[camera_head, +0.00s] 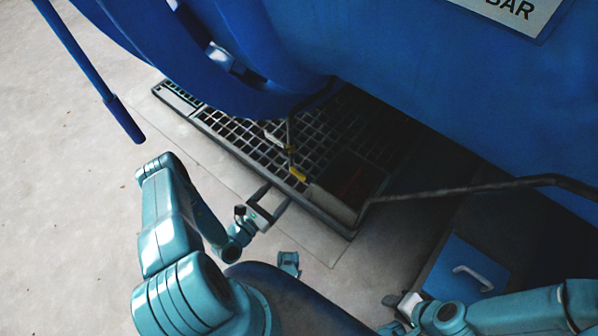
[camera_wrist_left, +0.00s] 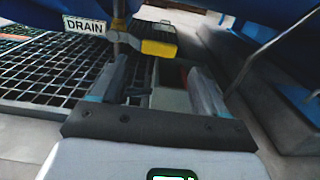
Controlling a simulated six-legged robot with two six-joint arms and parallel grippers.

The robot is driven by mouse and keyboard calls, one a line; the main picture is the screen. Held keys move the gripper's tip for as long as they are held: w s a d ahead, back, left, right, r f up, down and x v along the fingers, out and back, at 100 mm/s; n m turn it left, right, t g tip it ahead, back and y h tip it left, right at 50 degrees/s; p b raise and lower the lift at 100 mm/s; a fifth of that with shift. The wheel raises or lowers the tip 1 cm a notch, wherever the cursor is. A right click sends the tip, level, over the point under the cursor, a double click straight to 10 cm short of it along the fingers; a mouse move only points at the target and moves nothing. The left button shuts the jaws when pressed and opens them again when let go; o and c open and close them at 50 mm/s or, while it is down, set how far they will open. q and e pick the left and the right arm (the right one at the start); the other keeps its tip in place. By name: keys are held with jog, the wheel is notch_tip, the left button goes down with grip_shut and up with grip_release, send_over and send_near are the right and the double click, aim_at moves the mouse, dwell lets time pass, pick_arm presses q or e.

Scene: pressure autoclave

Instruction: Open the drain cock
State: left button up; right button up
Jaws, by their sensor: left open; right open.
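The drain cock has a yellow lever handle (camera_head: 297,174) on a thin vertical pipe under the blue vessel, above a floor grating. In the left wrist view the yellow handle (camera_wrist_left: 159,48) lies just beyond the fingertips, slightly above the middle of the gap. A white DRAIN label (camera_wrist_left: 85,26) hangs left of the pipe. My left gripper (camera_head: 278,192) is open and empty, close to the handle and apart from it. Its two fingers also show in the left wrist view (camera_wrist_left: 156,78). My right gripper (camera_head: 398,300) is at the lower right, away from the cock, and appears empty.
The blue vessel (camera_head: 430,90) overhangs the grating (camera_head: 235,132). A dark bent pipe (camera_head: 470,188) crosses right of the cock. A blue box with a pale handle (camera_head: 470,275) is at lower right. A blue bar (camera_head: 95,75) hangs at upper left. Floor on the left is clear.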

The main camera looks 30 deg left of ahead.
pick_arm(q)
jog(key=w+b, duration=0.1)
jog(key=w, duration=0.6)
jog(key=w+d+b, duration=0.1)
jog(key=w, duration=0.3)
jog(key=shift+b, duration=0.3)
jog(key=shift+s+a, duration=0.1)
jog(key=c, duration=1.2)
